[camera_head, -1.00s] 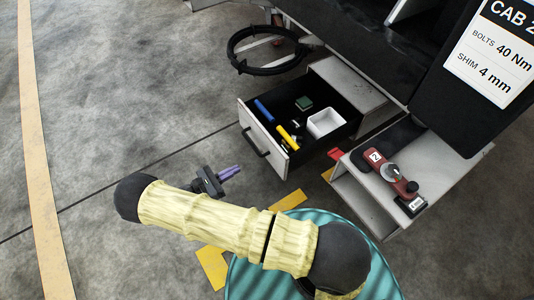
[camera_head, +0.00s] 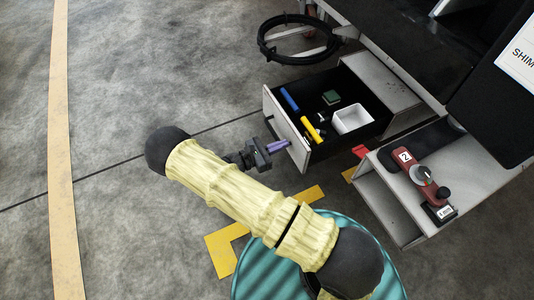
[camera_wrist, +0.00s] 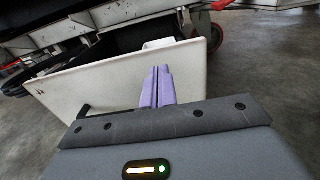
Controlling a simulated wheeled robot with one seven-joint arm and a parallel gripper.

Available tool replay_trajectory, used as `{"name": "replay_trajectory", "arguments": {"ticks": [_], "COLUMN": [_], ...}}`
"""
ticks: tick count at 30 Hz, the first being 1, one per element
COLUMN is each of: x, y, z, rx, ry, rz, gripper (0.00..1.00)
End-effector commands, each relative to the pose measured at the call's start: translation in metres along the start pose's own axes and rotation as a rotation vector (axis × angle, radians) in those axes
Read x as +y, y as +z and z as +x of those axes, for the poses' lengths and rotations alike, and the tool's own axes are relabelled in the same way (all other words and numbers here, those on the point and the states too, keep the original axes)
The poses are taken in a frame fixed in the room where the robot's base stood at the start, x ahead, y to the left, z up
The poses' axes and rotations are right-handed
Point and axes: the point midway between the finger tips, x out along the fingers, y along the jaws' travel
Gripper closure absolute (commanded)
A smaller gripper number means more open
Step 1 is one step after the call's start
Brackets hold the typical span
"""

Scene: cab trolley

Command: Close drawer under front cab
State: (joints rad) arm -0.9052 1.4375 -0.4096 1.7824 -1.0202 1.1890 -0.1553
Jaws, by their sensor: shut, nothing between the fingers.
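The drawer (camera_head: 287,131) stands pulled out under the cab's dark underside, with a pale front panel and black inside. It holds a blue cylinder (camera_head: 290,100), a yellow cylinder (camera_head: 311,131), a green block (camera_head: 330,97) and a white open box (camera_head: 352,119). My gripper (camera_head: 285,146) has purple fingers, shut and empty, at the drawer's front panel. In the wrist view the fingers (camera_wrist: 157,87) overlap the pale front panel (camera_wrist: 110,85); I cannot tell whether they touch it.
Yellow floor marks (camera_head: 225,245) lie below. Open concrete floor is on the left.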

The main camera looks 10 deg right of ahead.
Motion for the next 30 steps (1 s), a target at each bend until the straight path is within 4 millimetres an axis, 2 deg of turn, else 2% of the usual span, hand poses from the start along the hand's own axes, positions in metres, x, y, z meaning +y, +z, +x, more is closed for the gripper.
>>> {"name": "replay_trajectory", "arguments": {"ticks": [3,8,24,30], "x": [0.0,0.0,0.001,0.003], "y": [-0.004,-0.002,0.001,0.002], "z": [0.017,0.029,0.031,0.038], "rx": [0.0,0.0,0.0,-0.001], "ry": [-0.002,-0.001,0.006,0.019], "rz": [0.001,0.001,0.0,0.0], "gripper": [1.0,1.0,1.0,1.0]}}
